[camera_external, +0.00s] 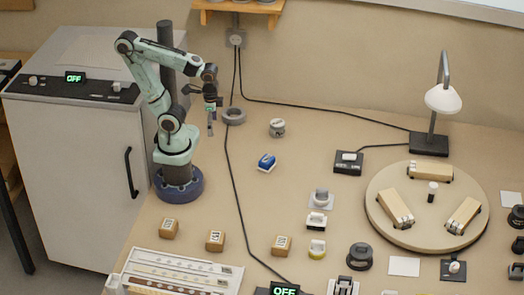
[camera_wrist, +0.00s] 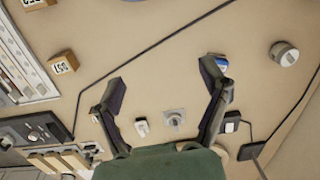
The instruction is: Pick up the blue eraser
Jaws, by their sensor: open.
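The blue eraser (camera_external: 267,162) lies on the bench near the middle of the external view, blue with a white part. In the wrist view, a blue and white piece of it (camera_wrist: 221,62) shows beside the right fingertip, partly hidden by that finger. My gripper (camera_external: 210,128) hangs above the bench, to the left of the eraser and apart from it. In the wrist view my gripper (camera_wrist: 165,75) has its two fingers spread wide, with bare bench between the tips.
A grey ring (camera_external: 234,116) and a round grey knob (camera_external: 277,128) are near the eraser. A black cable (camera_external: 231,170) runs to its left. A black switch box (camera_external: 348,162) and a round turntable (camera_external: 378,216) stand to the right. Bench around the eraser is clear.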

